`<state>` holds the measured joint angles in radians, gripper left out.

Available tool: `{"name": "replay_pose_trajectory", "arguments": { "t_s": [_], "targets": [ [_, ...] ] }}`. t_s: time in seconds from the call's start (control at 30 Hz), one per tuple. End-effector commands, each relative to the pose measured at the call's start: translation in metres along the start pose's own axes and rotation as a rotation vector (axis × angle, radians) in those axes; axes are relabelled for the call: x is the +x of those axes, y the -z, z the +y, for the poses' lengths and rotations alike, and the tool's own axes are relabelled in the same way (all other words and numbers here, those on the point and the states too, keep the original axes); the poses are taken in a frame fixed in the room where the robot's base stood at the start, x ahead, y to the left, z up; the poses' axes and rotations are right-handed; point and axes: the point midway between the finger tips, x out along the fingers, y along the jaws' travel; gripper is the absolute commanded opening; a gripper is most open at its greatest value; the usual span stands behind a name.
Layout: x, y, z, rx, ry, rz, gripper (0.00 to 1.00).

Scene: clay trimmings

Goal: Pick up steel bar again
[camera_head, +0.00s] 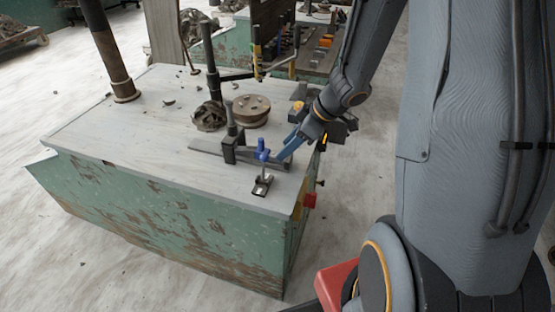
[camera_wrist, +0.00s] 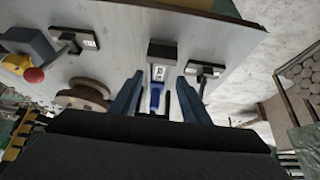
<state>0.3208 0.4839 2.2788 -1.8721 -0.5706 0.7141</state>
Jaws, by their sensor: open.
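My gripper (camera_head: 284,150) is at the right end of the workbench top, low over it. Its two blue fingers are apart in the wrist view (camera_wrist: 157,100). A long dark grey bar (camera_head: 207,148), which looks like the steel bar, lies flat on the bench left of my gripper, with an upright dark post on it. I cannot tell whether the fingers touch it. A small blue-topped fixture (camera_head: 262,155) stands in front of the bar; a blue piece (camera_wrist: 155,95) shows between the fingers in the wrist view. The bar itself is not clear there.
A round brown disc (camera_head: 251,110) and a dark gear-like part (camera_head: 208,117) sit behind the bar. A tall rusty post (camera_head: 108,50) rises at the back left. The left bench top (camera_head: 110,125) is mostly clear.

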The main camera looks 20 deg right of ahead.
Motion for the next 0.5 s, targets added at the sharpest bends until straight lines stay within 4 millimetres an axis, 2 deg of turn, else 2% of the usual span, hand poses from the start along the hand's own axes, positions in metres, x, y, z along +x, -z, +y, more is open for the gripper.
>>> {"name": "replay_pose_trajectory", "arguments": {
  "t_s": [0.1,0.2,0.5],
  "targets": [
    [0.020,0.000,0.000,-0.001,0.002,-0.002,0.42],
    [0.032,0.000,0.001,0.000,0.001,-0.001,0.42],
    [0.038,0.001,0.001,0.000,-0.001,-0.001,0.42]
  ]
}}
